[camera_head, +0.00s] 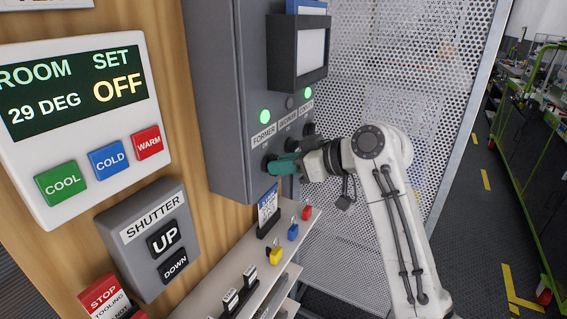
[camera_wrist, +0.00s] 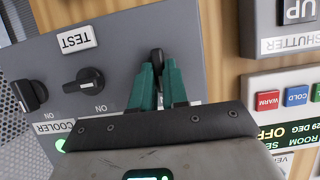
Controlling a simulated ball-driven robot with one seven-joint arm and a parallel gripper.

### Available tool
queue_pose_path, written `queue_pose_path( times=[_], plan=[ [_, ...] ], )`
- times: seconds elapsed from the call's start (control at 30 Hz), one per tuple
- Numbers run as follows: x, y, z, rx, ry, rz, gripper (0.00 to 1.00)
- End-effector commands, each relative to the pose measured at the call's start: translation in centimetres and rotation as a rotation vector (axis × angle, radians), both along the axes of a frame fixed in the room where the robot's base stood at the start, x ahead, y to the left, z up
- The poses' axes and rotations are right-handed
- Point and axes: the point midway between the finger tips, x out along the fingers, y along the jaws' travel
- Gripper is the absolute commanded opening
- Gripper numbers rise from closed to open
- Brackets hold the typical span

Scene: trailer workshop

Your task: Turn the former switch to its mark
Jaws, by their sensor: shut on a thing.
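The grey control cabinet (camera_head: 222,95) carries a row of black rotary switches, labelled from the left, with FORMER (camera_head: 264,137) first. My gripper (camera_head: 285,164) is at the left end of this row, below the FORMER label. In the wrist view, which is upside down, the green fingers of my gripper (camera_wrist: 158,72) are shut on the black handle of the former switch (camera_wrist: 156,56). Only the handle's end shows between the fingertips. Its mark and its base are hidden behind the fingers and the gripper body.
Two more black switches, a middle one (camera_wrist: 84,80) and an outer one (camera_wrist: 31,95), sit beside the gripped one. A shelf (camera_head: 240,270) with small colored items runs below the cabinet. A perforated panel (camera_head: 400,70) stands behind my arm.

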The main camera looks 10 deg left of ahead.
Motion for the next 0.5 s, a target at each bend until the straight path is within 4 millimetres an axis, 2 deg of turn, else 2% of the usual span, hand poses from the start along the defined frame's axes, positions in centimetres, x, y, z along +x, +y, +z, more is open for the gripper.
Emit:
queue_pose_path(
  times=[0.23,0.27,0.5],
  plan=[
    [-0.01,-0.02,-0.23,-0.001,0.006,0.0,0.0],
    [-0.01,-0.02,-0.23,-0.001,0.006,0.0,0.16],
    [0.0,-0.02,-0.11,0.0,0.002,-0.001,0.39]
  ],
)
